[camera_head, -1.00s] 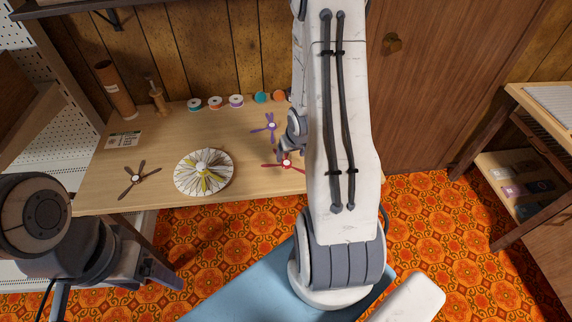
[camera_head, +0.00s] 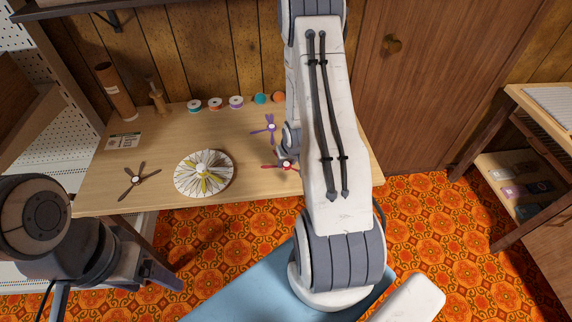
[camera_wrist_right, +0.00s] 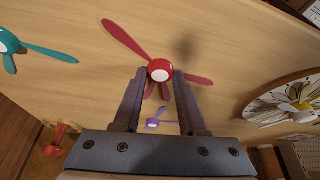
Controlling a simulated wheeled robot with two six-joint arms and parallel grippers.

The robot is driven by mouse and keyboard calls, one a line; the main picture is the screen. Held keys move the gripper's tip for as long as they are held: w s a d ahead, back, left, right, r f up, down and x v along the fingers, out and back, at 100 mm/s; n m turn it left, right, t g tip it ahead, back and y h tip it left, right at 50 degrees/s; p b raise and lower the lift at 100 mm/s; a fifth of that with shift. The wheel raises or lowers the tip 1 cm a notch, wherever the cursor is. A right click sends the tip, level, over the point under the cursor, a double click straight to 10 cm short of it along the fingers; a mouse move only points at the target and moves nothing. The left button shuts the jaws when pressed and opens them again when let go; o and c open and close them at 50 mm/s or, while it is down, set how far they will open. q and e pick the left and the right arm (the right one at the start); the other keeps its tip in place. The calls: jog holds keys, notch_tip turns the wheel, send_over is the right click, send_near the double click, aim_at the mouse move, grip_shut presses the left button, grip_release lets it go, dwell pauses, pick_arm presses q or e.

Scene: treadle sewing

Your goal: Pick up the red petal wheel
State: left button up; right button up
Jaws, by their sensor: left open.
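The red petal wheel (camera_head: 286,164) lies on the wooden table, partly hidden by my right arm in the head view. In the right wrist view its red hub (camera_wrist_right: 160,70) shows at the fingertips of my right gripper (camera_wrist_right: 160,76), one finger on each side. Long red petals spread out past the fingers. The fingers are apart; whether they touch the hub is unclear. In the head view my right gripper (camera_head: 283,153) is mostly hidden behind its arm. My left gripper (camera_head: 118,285) is open and empty at the lower left, off the table's front edge.
A purple wheel (camera_head: 270,126) lies just behind the red one. A teal wheel (camera_wrist_right: 10,45) shows in the wrist view. A white disc with a yellow wheel (camera_head: 203,174) and a dark wheel (camera_head: 136,180) lie left. Several spools (camera_head: 215,104) line the back.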

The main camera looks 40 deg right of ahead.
aim_at(287, 165)
grip_shut()
jog(key=shift+r, duration=0.1)
jog(key=shift+r, duration=0.6)
notch_tip(287, 165, up, 3)
jog(key=shift+f, duration=0.1)
jog(key=s+d+r, duration=0.2)
jog(key=s, duration=0.3)
jog(key=s+d+r+p, duration=0.1)
jog(key=s+d+r, duration=0.1)
jog(key=s, duration=0.3)
jog(key=shift+s+d+r, duration=0.15)
jog(key=shift+s+r, duration=0.15)
jog(key=shift+s, duration=0.1)
